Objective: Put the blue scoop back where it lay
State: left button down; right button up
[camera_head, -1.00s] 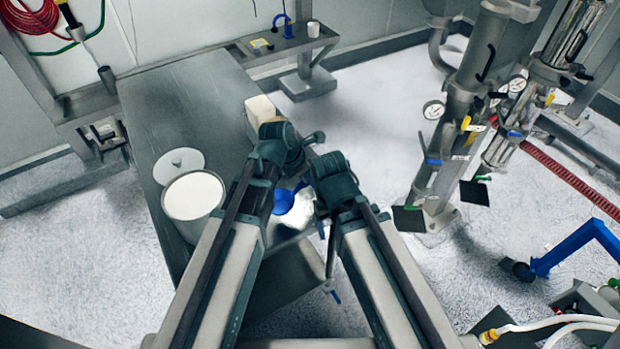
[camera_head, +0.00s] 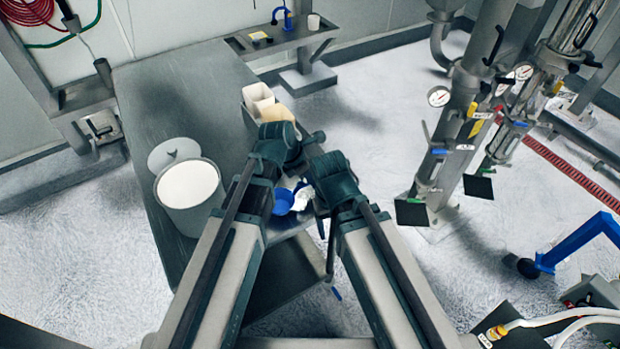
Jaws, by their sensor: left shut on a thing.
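The blue scoop (camera_head: 283,201) shows between my two forearms in the head view, over the near right edge of the steel table. A white patch beside it may be part of it or of something below. My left gripper (camera_head: 293,172) points down and is shut on the scoop; its fingers are mostly hidden under my wrist. My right gripper (camera_head: 322,196) is close by on the right, its jaws hidden by the arm. A white-filled tub (camera_head: 190,190) stands on the table to the left, with a round lid (camera_head: 172,152) behind it.
The steel table (camera_head: 165,100) has a bare far half. Small open boxes (camera_head: 262,103) stand at its right edge, beyond my wrists. Pipes with gauges (camera_head: 438,97) stand to the right. A side shelf (camera_head: 280,42) holds a cup (camera_head: 313,21) and a blue item.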

pick_arm(q)
jog(key=shift+f+b, duration=0.6)
jog(key=shift+f, duration=0.1)
jog(key=c, duration=0.7)
grip_release()
jog(key=shift+o, duration=0.2)
jog(key=shift+r, duration=0.2)
jog(key=p+v, duration=1.3)
jog(key=shift+r, duration=0.25)
jog(key=shift+a, duration=0.15)
